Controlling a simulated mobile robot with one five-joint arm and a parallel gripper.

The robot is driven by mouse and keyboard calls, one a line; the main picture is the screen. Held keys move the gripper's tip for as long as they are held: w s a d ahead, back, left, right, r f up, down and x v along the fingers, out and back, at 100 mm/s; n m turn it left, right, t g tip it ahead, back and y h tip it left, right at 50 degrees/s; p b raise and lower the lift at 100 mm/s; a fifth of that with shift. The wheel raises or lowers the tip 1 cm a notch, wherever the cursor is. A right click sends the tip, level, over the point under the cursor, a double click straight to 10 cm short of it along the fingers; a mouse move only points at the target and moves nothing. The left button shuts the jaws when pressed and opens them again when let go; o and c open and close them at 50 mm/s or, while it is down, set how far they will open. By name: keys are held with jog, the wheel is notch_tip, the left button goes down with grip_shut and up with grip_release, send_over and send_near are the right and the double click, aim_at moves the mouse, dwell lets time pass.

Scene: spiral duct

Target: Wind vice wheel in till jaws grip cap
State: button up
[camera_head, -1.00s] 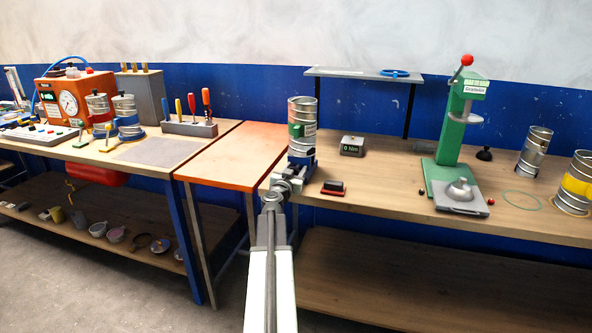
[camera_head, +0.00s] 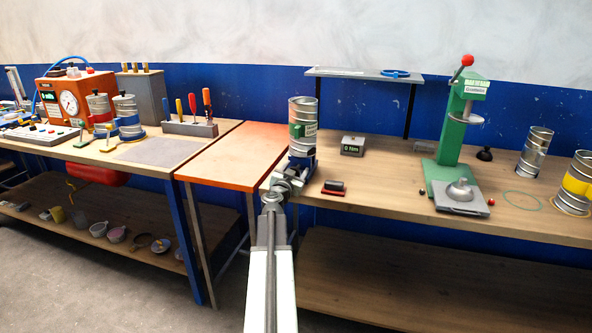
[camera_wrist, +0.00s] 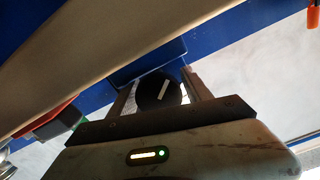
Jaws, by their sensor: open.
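The blue vice (camera_head: 301,163) stands at the left end of the right bench, with a silver duct piece (camera_head: 302,110) with a green band upright in it. Whether its jaws touch a cap cannot be seen. My gripper (camera_head: 285,184) is at the front of the vice, low by the bench edge. In the wrist view a round black wheel or knob (camera_wrist: 158,92) with a white mark sits between the two fingers of my gripper (camera_wrist: 162,88). The fingers are open, and light shows between the wheel and the right finger.
A 0 Nm meter box (camera_head: 352,146) and a red-based block (camera_head: 334,187) lie right of the vice. A green press (camera_head: 450,140) stands farther right, with more duct pieces (camera_head: 534,152). An orange-topped table (camera_head: 232,158) adjoins on the left.

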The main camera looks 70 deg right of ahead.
jog(key=a, duration=0.8)
jog(key=shift+s, duration=0.15)
